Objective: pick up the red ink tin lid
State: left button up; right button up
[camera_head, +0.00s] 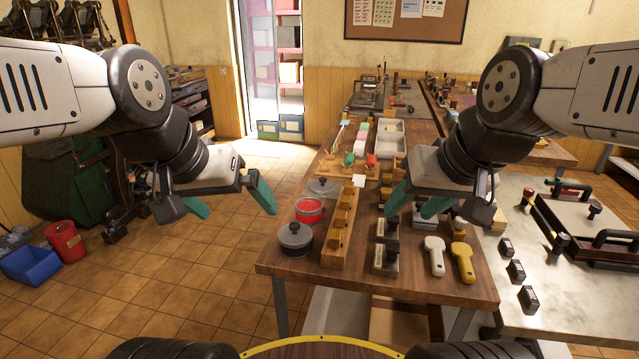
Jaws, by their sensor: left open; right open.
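An open tin of red ink (309,210) stands near the left edge of the wooden table. A flat grey lid with a dark knob (322,188) lies just behind it, apparently the red ink tin lid. A dark grey tin with a knobbed lid (295,240) stands in front of the red tin. My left gripper (230,200) is open and empty, left of the tins and beyond the table's left edge. My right gripper (417,204) is open and empty above the table, right of the tins and the wooden rack.
A wooden rack (338,237) stands close to the right of the tins. Hand stamps and a white-handled (435,256) and a yellow-handled tool (463,262) lie at the front right. White trays (388,140) stand farther back.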

aim_at(321, 186)
jog(key=j+z, duration=0.1)
jog(key=j, duration=0.25)
jog(key=k+j, duration=0.15)
jog(key=j, duration=0.25)
jog(key=i+j+z, duration=0.25)
jog(key=j, duration=0.3)
jog(key=j+z, duration=0.25)
jog(key=j, duration=0.3)
jog(key=j+z, duration=0.25)
jog(key=j, duration=0.35)
jog(key=i+j+z, duration=0.4)
jog(key=j, duration=0.35)
jog(key=i+j+z, duration=0.15)
jog(key=i+j, duration=0.2)
jog(key=i+j+z, duration=0.1)
jog(key=i+j, duration=0.2)
jog(key=i, duration=0.05)
